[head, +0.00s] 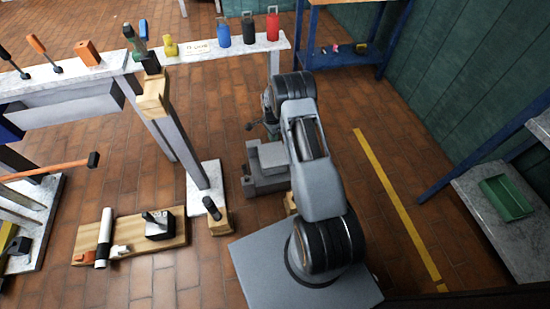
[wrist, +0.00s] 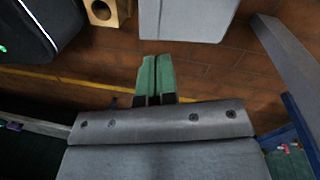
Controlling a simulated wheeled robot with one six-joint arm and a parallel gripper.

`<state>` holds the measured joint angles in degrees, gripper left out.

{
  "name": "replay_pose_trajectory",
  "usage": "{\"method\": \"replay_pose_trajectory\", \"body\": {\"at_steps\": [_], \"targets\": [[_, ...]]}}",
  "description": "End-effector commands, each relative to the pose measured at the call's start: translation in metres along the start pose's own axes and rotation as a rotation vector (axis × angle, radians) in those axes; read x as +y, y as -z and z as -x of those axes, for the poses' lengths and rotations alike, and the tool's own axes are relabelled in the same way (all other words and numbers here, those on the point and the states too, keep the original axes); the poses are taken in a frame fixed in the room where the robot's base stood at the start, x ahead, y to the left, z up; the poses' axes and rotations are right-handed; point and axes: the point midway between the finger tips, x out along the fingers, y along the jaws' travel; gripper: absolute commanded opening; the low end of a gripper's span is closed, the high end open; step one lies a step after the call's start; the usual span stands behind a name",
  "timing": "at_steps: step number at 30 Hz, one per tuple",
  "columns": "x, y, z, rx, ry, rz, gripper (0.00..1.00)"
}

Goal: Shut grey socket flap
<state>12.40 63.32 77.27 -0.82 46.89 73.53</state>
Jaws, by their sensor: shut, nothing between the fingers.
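No grey socket flap can be made out for certain. A small grey and black fixture (head: 160,225) with a dark upright piece sits at the right end of a wooden board (head: 120,250) on the floor at lower left; whether it is the socket and its flap is too small to tell. My gripper shows in the wrist view, its two green-tipped fingers (wrist: 155,78) together and empty, over bare brick floor. In the head view my arm stands right of the board, and the fingertips cannot be made out. The gripper is well apart from the board.
A white shelf (head: 222,47) carries bottles and tools at the back. A post on a pale base plate (head: 208,177) stands just behind the board. A blue-legged table (head: 345,58) and a green tray (head: 506,198) are on the right. Brick floor between is mostly clear.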

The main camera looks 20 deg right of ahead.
Motion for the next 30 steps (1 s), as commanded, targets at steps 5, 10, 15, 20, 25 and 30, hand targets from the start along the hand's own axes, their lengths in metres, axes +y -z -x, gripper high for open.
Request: {"method": "replay_pose_trajectory", "body": {"at_steps": [5, 10, 15, 20, 25, 30], "targets": [[0.012, 0.004, 0.000, -0.020, -0.058, -0.216, 0.00], [0.015, 0.006, -0.008, -0.019, -0.066, -0.285, 0.00], [0.016, 0.005, -0.035, -0.019, -0.067, -0.287, 0.00], [0.017, 0.003, -0.066, -0.018, -0.066, -0.284, 0.00], [0.019, 0.002, -0.097, -0.018, -0.066, -0.282, 0.00], [0.021, 0.001, -0.120, -0.018, -0.065, -0.281, 0.00]]}}
